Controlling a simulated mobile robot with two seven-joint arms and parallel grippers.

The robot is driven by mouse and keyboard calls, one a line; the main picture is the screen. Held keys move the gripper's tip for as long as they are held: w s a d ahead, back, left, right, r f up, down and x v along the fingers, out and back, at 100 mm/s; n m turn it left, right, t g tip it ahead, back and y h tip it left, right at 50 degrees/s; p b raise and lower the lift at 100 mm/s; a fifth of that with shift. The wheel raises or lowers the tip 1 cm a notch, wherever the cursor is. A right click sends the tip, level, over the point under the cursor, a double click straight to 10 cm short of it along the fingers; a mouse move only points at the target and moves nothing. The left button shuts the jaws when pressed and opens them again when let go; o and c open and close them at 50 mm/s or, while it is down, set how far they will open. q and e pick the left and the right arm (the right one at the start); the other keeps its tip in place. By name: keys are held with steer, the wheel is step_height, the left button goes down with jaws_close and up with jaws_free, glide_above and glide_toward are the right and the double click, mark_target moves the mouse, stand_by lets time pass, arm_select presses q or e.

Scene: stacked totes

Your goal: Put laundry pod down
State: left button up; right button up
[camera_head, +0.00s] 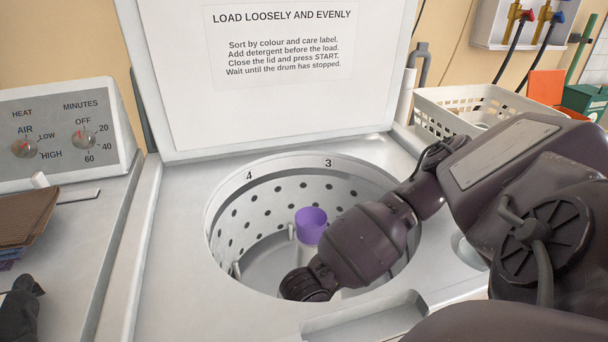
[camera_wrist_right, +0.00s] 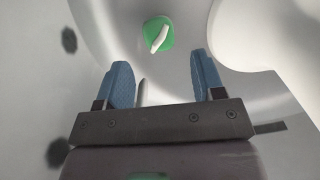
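The laundry pod (camera_wrist_right: 158,36), green with a white part, lies on the grey drum floor in the right wrist view, just beyond my fingertips and apart from them. My right gripper (camera_wrist_right: 161,76) is open, with blue fingertips spread and nothing held between them. In the head view my right arm reaches down into the open washer drum (camera_head: 285,195); its fingers and the pod are hidden there. A dark part of my left arm (camera_head: 18,312) shows at the bottom left edge; its fingers cannot be made out clearly.
A white post with a purple cup top (camera_head: 311,225) stands in the drum, beside my right arm. The washer lid (camera_head: 280,110) is open behind it. A white basket (camera_head: 440,115) stands at the back right. Brown folded cloths (camera_head: 25,215) lie at the left.

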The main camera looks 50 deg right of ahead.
steer(key=shift+r, duration=0.4)
arm_select(q)
steer(key=r+p, duration=0.2)
steer(key=w+r+p, duration=0.1)
steer(key=shift+d+r+t+p, duration=0.2)
steer(key=shift+r+t+p, duration=0.1)
steer(key=shift+r+p, duration=0.1)
arm_select(e)
step_height(320, 180, up, 12)
steer(key=shift+r, duration=0.2)
arm_select(q)
steer(key=shift+a, duration=0.15)
